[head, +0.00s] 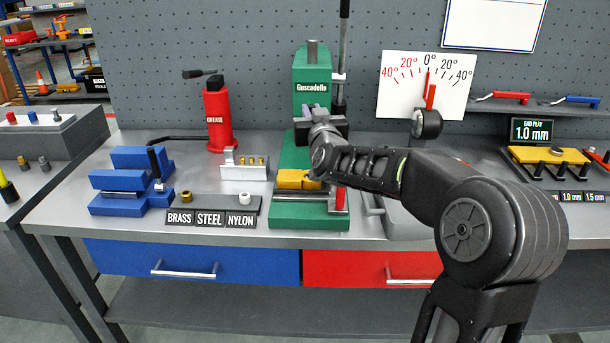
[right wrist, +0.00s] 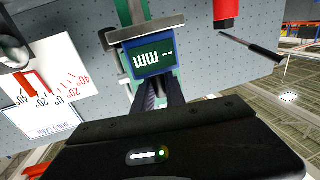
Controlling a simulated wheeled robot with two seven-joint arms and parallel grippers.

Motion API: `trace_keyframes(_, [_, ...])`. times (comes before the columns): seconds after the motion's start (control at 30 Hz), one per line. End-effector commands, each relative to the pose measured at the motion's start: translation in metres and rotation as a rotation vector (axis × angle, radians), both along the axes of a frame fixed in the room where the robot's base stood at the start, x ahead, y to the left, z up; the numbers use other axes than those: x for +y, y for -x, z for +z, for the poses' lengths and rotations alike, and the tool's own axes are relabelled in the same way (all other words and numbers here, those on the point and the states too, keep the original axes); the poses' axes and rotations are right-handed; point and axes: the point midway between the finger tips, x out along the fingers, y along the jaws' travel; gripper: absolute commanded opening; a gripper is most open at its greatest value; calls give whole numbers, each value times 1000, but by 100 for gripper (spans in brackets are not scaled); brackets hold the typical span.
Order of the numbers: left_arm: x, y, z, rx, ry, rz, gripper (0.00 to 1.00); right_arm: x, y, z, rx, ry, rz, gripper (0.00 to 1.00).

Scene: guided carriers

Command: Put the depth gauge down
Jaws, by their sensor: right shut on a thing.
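In the head view my right gripper (head: 322,130) is in front of the green Guscadello press (head: 311,68), above the press's base. The gauge is mostly hidden there by my gripper and arm. I cannot tell whether it touches the press. My left gripper is not in view.
A red grease pump (head: 218,118), blue blocks (head: 130,180) and a brass/steel/nylon tray (head: 215,203) stand left of the press. An angle dial (head: 425,85) is behind my arm. A yellow block fixture (head: 548,156) is at right. Some grey bench top (head: 90,212) is bare at front left.

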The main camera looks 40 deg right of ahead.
Motion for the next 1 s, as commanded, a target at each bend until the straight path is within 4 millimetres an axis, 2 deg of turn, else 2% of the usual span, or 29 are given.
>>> trace_keyframes(0.17, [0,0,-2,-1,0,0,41,1,0,-8,2,1,1,0])
trace_keyframes(0.4, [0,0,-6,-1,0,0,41,1,0,-50,4,0,1,0])
trace_keyframes(0.5, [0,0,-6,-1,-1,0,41,0,0,-60,0,1,1,0])
trace_keyframes(0.83, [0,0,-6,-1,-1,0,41,0,0,-63,-1,0,1,0])
trace_keyframes(1.0, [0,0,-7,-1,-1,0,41,1,0,-82,2,0,1,0])
